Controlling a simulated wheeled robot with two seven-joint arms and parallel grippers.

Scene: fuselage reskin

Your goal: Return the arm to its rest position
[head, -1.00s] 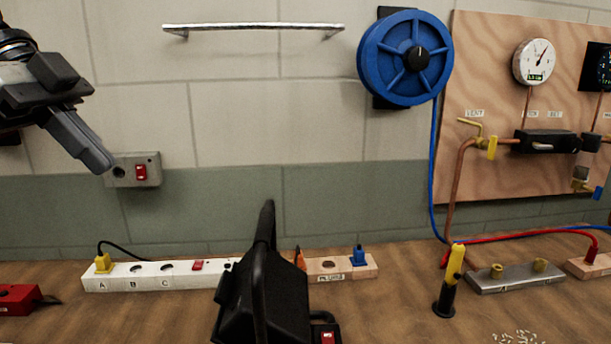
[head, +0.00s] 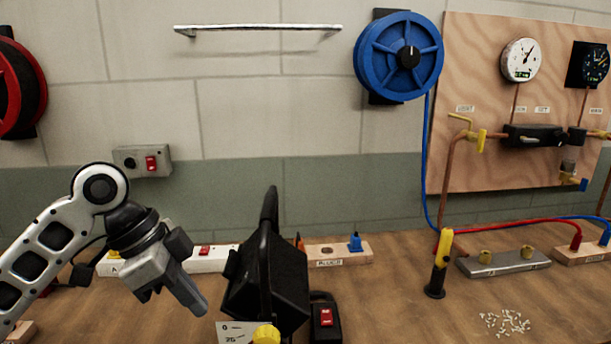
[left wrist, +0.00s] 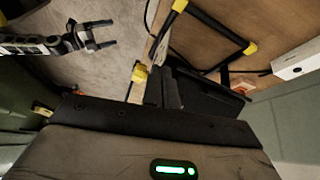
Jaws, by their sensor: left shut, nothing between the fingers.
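My left gripper (head: 198,302) shows in the head view at the lower left, with its fingers pointing down and to the right. It is shut with nothing in it, just left of a black boxy device (head: 268,275) with a tall handle. I cannot tell from the picture whether they touch. The shut fingers also show in the left wrist view (left wrist: 165,88). My right gripper (left wrist: 100,34) shows at the upper left of that view, with its fingers apart and empty, over the floor. It is not in the head view.
A white power strip (head: 210,262) lies partly behind my left gripper. A wooden plug block (head: 335,254), a black-and-yellow tool (head: 440,262) and a metal block (head: 505,263) are on the bench (head: 400,312). A blue reel (head: 398,58) and a wall switch box (head: 142,161) are on the wall.

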